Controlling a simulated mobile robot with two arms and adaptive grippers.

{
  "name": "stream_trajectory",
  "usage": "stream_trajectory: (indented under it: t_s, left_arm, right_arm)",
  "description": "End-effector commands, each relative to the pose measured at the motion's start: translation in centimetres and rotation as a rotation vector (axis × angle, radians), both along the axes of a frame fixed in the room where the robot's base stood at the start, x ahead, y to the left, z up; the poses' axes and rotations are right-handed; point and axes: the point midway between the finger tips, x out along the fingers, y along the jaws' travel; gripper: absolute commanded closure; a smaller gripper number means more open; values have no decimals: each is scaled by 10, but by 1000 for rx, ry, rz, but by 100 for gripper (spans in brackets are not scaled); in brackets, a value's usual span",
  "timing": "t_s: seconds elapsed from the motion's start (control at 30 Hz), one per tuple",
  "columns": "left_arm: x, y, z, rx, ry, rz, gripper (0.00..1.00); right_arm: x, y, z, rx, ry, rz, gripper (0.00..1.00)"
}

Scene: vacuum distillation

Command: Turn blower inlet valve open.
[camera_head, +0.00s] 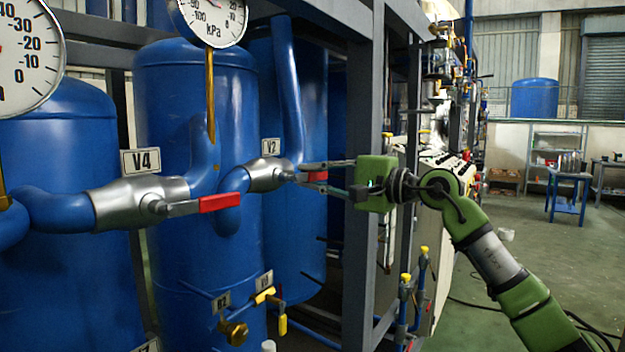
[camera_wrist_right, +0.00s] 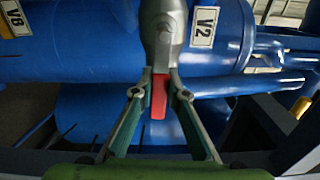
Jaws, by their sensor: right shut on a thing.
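A silver valve (camera_head: 265,175) labelled V2 (camera_head: 270,146) sits on a blue pipe in the head view; its body also shows at the top of the right wrist view (camera_wrist_right: 163,22). Its red-ended lever (camera_wrist_right: 158,95) points toward my gripper, and a bit of red (camera_head: 318,176) shows between the fingers in the head view. My right gripper (camera_head: 303,172) is shut on this lever, one finger on each side. Nearer on the left is a second silver valve (camera_head: 125,203) labelled V4, its red-gripped lever pointing right. My left gripper is not in view.
Blue tanks (camera_head: 190,100) stand behind the pipes. A grey frame post (camera_head: 362,170) rises close behind my right gripper. Pressure gauges (camera_head: 212,18) hang at the top left. Small yellow-handled valves (camera_head: 265,295) are below. Open green floor (camera_head: 540,260) lies at the right.

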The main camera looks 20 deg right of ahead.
Motion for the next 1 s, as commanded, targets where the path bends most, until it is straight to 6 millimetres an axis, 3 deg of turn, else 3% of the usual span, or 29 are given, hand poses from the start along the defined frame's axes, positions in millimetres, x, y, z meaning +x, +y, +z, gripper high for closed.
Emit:
stream_trajectory:
  t_s: [0.33, 0.37, 0.4, 0.43, 0.8, 1.0]
  left_arm:
    - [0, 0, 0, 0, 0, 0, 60]
    - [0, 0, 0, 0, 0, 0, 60]
    - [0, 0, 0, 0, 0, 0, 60]
    - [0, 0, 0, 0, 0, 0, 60]
    - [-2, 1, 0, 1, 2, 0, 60]
    - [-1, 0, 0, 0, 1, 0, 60]
  right_arm:
    - [0, 0, -1, -4, 1, 0, 100]
    - [0, 0, -1, -4, 1, 0, 81]
    - [0, 0, -1, -3, 1, 0, 70]
    - [0, 0, -1, -3, 0, 0, 68]
    - [-2, -3, 0, -1, 0, -1, 68]
    - [-24, -21, -1, -4, 0, -4, 68]
